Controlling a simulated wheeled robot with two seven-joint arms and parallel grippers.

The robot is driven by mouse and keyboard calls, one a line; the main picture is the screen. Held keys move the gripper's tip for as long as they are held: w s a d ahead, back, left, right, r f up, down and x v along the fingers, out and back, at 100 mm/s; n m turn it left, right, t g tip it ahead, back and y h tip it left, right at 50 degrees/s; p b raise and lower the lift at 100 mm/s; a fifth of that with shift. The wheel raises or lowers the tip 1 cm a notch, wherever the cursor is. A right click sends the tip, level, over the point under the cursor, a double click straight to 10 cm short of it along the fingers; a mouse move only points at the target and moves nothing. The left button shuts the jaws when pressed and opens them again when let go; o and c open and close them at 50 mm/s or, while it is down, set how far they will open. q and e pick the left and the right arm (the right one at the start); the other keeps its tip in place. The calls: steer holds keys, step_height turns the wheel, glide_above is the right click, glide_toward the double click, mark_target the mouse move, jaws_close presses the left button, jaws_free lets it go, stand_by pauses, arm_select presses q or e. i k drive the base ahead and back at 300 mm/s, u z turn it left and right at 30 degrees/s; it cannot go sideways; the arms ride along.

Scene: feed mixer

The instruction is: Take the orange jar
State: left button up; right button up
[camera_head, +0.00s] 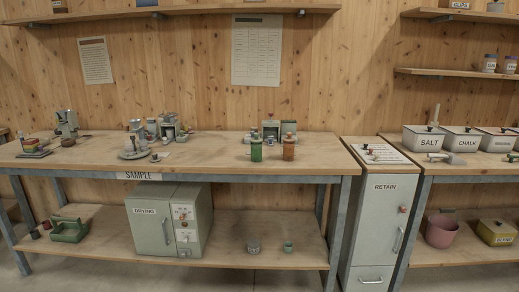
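The orange jar (289,149) stands upright on the wooden workbench (215,160), toward its right end. A green jar (256,151) of similar size stands just to its left, with a small gap between them. Both have darker tops; the details are too small to tell. Neither of my grippers shows in the head view, so nothing is seen touching the orange jar.
Grey-green devices (279,129) stand close behind the jars. More small equipment (167,130) is at the bench's middle and left. A RETAIN cabinet (377,225) stands right of the bench. The bench front near the jars is mostly clear.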

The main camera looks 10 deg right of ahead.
mark_target(289, 148)
steer(key=u, duration=0.6)
steer(key=i, duration=2.4)
steer(key=z, duration=1.1)
